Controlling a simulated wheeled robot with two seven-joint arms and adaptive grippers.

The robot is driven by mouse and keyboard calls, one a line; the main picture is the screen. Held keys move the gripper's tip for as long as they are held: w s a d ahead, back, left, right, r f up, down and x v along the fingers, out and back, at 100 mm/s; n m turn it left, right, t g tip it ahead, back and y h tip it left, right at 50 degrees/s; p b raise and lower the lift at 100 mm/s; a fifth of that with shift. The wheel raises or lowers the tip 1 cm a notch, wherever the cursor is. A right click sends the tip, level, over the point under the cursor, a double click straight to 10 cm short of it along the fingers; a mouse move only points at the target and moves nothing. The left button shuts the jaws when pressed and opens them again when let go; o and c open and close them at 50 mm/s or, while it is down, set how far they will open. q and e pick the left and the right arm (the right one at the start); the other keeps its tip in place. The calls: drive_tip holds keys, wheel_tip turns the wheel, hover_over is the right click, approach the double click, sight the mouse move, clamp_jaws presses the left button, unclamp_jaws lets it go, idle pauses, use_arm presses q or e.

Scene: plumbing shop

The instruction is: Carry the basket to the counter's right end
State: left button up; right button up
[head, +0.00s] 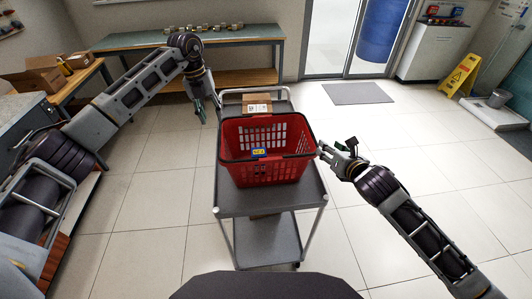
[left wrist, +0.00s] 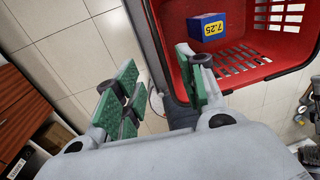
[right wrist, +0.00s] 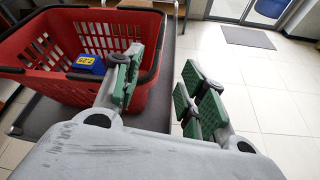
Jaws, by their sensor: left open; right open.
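The red basket (head: 270,172) sits upright on the top shelf of a grey cart (head: 240,204) in the head view. A small blue and yellow box (head: 259,153) lies inside it. My left gripper (head: 207,112) is open just left of the basket. In the left wrist view its green-padded fingers (left wrist: 160,95) are beside the basket wall (left wrist: 235,75). My right gripper (head: 332,152) is open at the basket's right side. In the right wrist view one finger is close to the basket wall (right wrist: 148,90) and the other is outside; I cannot tell if they touch.
A cardboard box (head: 257,103) stands behind the basket on the cart. A long workbench (head: 235,34) with small fittings is at the back. A yellow wet-floor sign (head: 461,76), a white cabinet (head: 430,52) and a floor mat (head: 357,93) are at the right. Tiled floor around the cart is clear.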

sight(221, 140)
use_arm(q)
drive_tip(key=shift+w+d+f, duration=0.1)
drive_tip(key=shift+d+f, duration=0.2)
drive_tip(key=shift+f, duration=1.85)
drive_tip(key=shift+d+f, duration=0.3)
drive_tip(key=shift+f, duration=1.9)
drive_tip(key=shift+w+d+f, duration=0.1)
drive_tip(key=shift+d+f, duration=0.2)
drive_tip(key=shift+f, duration=1.85)
use_arm(e)
drive_tip(key=shift+x, duration=6.55)
use_arm(q)
clamp_jaws()
use_arm(e)
clamp_jaws()
